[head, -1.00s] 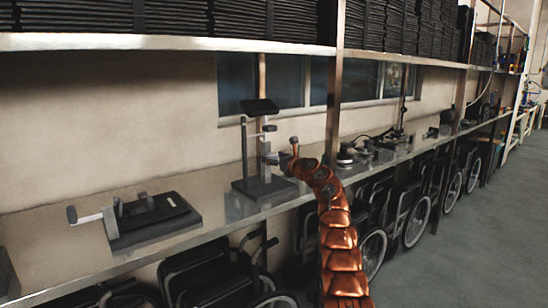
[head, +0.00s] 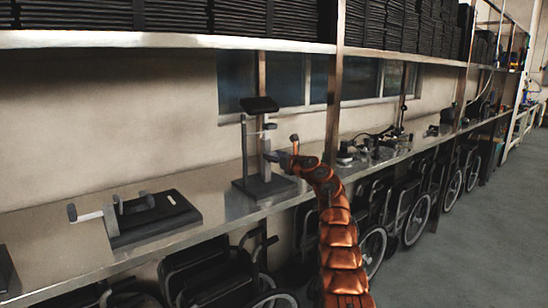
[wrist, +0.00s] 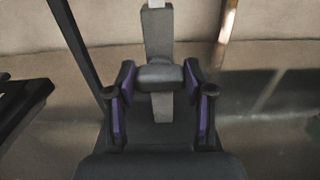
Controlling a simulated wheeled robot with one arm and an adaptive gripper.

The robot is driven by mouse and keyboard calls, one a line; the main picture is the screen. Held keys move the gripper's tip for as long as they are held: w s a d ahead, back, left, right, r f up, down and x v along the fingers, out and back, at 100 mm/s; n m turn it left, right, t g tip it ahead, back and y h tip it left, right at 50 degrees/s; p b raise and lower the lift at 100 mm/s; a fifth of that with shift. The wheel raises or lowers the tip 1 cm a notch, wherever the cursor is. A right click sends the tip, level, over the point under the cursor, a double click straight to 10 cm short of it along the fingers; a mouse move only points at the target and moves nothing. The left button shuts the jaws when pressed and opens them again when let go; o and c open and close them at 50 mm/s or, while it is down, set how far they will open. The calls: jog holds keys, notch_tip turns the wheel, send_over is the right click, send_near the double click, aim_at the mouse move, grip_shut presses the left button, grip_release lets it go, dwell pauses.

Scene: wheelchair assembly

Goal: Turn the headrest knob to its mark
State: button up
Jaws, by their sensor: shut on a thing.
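In the wrist view a grey rounded knob (wrist: 159,75) sits in front of a light upright bar (wrist: 157,32). My gripper (wrist: 159,78) is shut on the knob, with a purple-padded finger on each side. In the head view my gripper (head: 279,159) is at the stand's right side, and the knob is too small to make out there. I cannot see a mark.
A metal bench (head: 85,232) runs along the wall. A dark fixture with a grey handle (head: 150,218) lies to the left. Other parts (head: 370,147) stand to the right. Wheelchairs (head: 215,272) are under the bench, and a shelf edge (head: 160,41) is above.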

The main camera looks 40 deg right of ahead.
jog(key=shift+m+b, duration=0.35)
jog(key=shift+m, duration=0.25)
jog(key=shift+w+m, duration=0.1)
jog(key=shift+m, duration=1.1)
jog(key=m+p, duration=0.3)
jog(key=m, duration=0.1)
jog(key=shift+d+r+p, duration=0.15)
jog(key=shift+r+p, duration=0.05)
jog(key=shift+p, duration=0.15)
jog(key=m+p, duration=0.4)
jog(key=p, duration=0.1)
jog(key=shift+d, duration=0.1)
jog(key=shift+f+m+p, duration=0.25)
jog(key=shift+m+p, duration=1.25)
jog(key=shift+p, duration=0.15)
jog(key=shift+f+m+p, duration=0.2)
jog(key=shift+m+p, duration=1.3)
jog(key=shift+p, duration=0.1)
